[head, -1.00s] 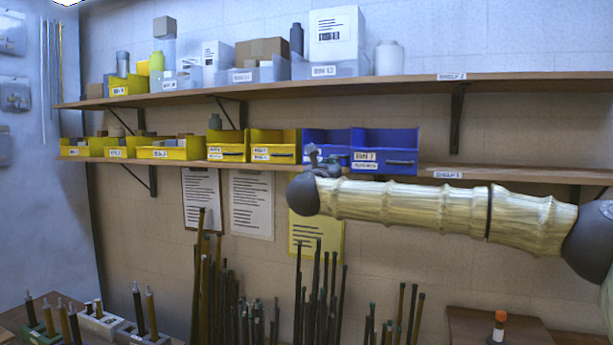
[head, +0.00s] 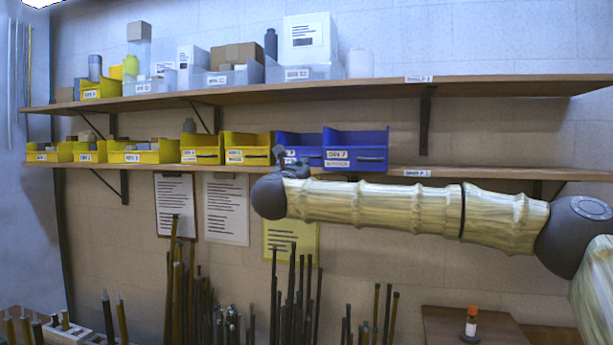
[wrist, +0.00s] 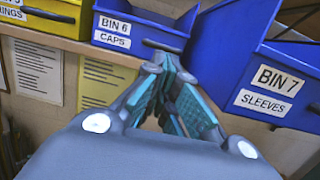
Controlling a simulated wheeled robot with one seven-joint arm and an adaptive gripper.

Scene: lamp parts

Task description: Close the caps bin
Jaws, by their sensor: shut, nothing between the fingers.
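The caps bin is the blue bin labelled BIN 6 CAPS (wrist: 130,25), on the lower shelf; it also shows in the head view (head: 300,139), partly behind my gripper. The blue BIN 7 SLEEVES (wrist: 262,75) stands right beside it, and in the head view (head: 357,142) its open top shows. My gripper (wrist: 163,62) is shut and empty, its fingertips at the lower right of the caps bin's front, close to the gap before BIN 7. I cannot tell whether they touch the bin. In the head view my gripper (head: 280,156) is small and dark.
Yellow bins (head: 140,152) fill the lower shelf to the left. The shelf (head: 445,173) is bare right of BIN 7. The upper shelf (head: 380,88) holds boxes and bottles. Papers (head: 226,210) hang below, above upright rods (head: 290,290).

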